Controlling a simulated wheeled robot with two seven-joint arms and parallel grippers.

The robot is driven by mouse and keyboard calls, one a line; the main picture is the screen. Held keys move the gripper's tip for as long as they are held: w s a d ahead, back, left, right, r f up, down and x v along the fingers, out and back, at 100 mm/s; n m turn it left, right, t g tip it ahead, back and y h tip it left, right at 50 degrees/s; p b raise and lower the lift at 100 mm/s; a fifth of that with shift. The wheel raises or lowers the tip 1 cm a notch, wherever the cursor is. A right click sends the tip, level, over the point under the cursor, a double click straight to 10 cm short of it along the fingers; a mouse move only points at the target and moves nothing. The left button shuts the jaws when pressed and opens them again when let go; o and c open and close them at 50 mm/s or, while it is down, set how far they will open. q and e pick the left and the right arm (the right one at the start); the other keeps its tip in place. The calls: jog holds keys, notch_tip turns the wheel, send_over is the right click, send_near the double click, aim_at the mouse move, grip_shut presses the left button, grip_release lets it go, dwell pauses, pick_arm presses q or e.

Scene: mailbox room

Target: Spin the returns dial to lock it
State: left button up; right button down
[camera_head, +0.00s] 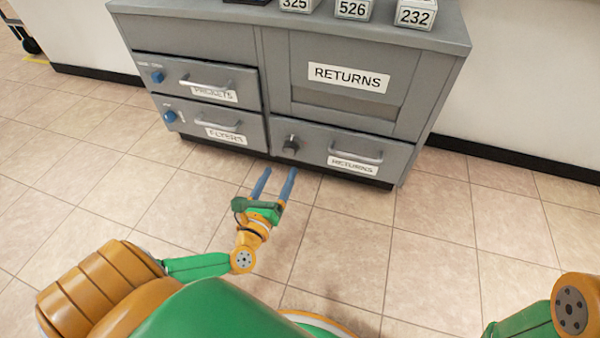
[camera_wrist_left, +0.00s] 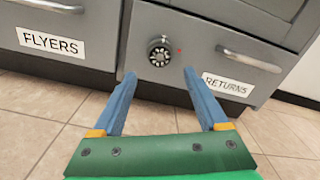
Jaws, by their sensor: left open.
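The returns dial (camera_head: 290,146) is a dark round knob on the left part of the grey returns drawer (camera_head: 314,140). In the left wrist view the dial (camera_wrist_left: 160,52) shows white markings, with a small red mark to its right. My left gripper (camera_head: 275,182) is open and empty, its two blue fingers apart and pointing at the cabinet, in front of and below the dial. In the left wrist view the dial appears beyond the fingertips (camera_wrist_left: 158,76), between them and not touched. Of my right arm only a part shows at the lower right; its gripper is out of view.
The returns drawer has a bar handle (camera_head: 356,153) right of the dial. The flyers drawer (camera_head: 190,117) and packets drawer (camera_head: 178,76) at left have blue knobs. Numbered boxes (camera_head: 353,9) stand on the cabinet top. The tiled floor (camera_head: 390,240) in front is clear.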

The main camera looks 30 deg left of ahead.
aim_at(289, 151)
pick_arm(q)
jog(key=b+x, duration=0.2)
jog(key=x, duration=0.4)
jog(key=shift+w+a+r+b, duration=0.15)
jog(key=shift+w+b, duration=0.15)
jog(key=shift+w, duration=0.15)
grip_shut()
